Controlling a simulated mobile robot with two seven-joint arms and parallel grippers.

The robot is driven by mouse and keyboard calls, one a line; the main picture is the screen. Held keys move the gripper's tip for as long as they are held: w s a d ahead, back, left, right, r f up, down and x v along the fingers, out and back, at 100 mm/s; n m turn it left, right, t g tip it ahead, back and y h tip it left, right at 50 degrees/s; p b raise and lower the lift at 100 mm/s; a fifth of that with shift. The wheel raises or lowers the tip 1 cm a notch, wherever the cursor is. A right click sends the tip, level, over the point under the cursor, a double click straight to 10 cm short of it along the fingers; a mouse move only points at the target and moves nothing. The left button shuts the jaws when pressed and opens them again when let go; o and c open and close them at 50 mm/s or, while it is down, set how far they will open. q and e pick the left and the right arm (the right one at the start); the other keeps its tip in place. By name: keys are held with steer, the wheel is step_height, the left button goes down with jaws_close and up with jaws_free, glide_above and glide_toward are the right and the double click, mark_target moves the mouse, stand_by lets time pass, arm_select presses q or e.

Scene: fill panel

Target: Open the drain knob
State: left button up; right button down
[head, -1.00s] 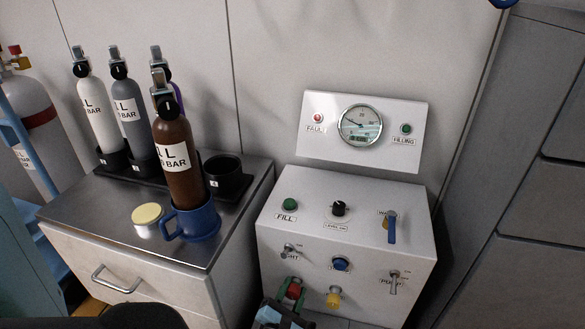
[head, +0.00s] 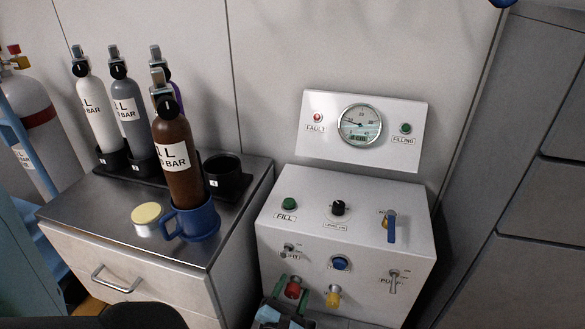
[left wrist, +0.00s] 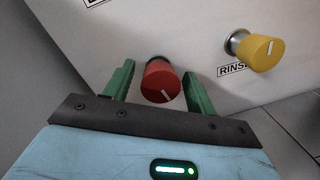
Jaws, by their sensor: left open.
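The red knob (head: 292,290) sits low on the front of the white panel box (head: 345,250). In the left wrist view the red knob (left wrist: 161,82) stands out from the panel and has a white line on its face; no label for it can be read. My left gripper (left wrist: 158,72) is open, its two green fingers on either side of the red knob, with a gap visible to each side. It also shows in the head view (head: 290,288), at the bottom. My right gripper is not in view.
A yellow knob (head: 333,297), labelled RINSE in the wrist view, is just right of the red one. A cabinet (head: 130,265) with bottles and a blue mug (head: 195,222) stands left.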

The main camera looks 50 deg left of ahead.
mark_target(291, 296)
arm_select(q)
steer(key=p+v, duration=0.2)
steer(key=v, duration=0.4)
steer(key=shift+s+d, duration=0.1)
steer(key=shift+s, duration=0.1)
steer(key=shift+s+d, duration=0.3)
steer(key=shift+s, duration=0.3)
